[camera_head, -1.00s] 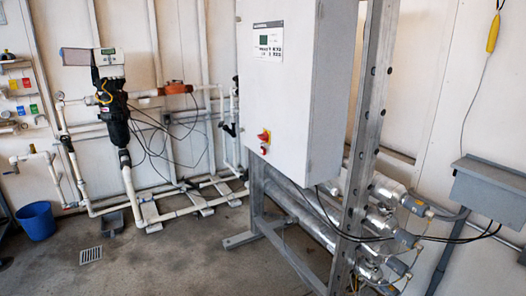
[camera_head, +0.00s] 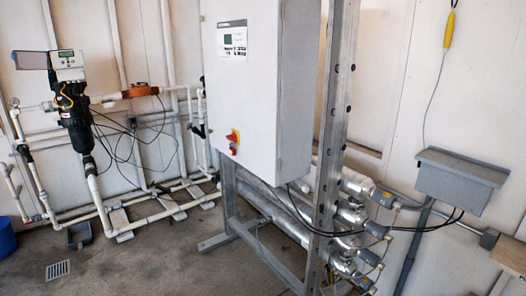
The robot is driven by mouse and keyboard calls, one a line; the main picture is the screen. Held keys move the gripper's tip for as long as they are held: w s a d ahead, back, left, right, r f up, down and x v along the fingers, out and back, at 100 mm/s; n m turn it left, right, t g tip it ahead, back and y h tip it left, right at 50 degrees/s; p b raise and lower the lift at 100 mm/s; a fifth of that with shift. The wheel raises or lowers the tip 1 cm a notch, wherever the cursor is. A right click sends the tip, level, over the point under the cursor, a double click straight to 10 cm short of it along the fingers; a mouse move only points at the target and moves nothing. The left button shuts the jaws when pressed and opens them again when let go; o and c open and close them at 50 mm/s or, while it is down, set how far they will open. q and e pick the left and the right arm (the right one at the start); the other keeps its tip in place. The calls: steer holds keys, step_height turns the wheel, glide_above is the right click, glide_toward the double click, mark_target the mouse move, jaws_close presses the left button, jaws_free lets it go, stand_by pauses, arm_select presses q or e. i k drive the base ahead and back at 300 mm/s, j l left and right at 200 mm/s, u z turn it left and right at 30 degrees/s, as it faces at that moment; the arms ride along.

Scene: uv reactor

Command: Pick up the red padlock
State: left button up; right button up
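No red padlock can be made out with certainty in the head view. A red and yellow rotary switch (camera_head: 233,137) sits on the front of the grey control cabinet (camera_head: 256,90). A small red part (camera_head: 234,150) shows just below the switch, too small to tell what it is. Neither of my grippers is in view.
The cabinet stands on a metal frame (camera_head: 230,215) with steel reactor tubes (camera_head: 290,220) below. White pipes (camera_head: 95,190) run along the left wall. A grey box (camera_head: 460,180) hangs at right. A blue bucket (camera_head: 6,237) is cut off at left.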

mark_target(232, 150)
steer(key=i+j+z, duration=0.65)
steer(key=j, duration=0.2)
steer(key=j+z, duration=0.2)
steer(key=i+j, duration=0.05)
steer(key=j, duration=0.05)
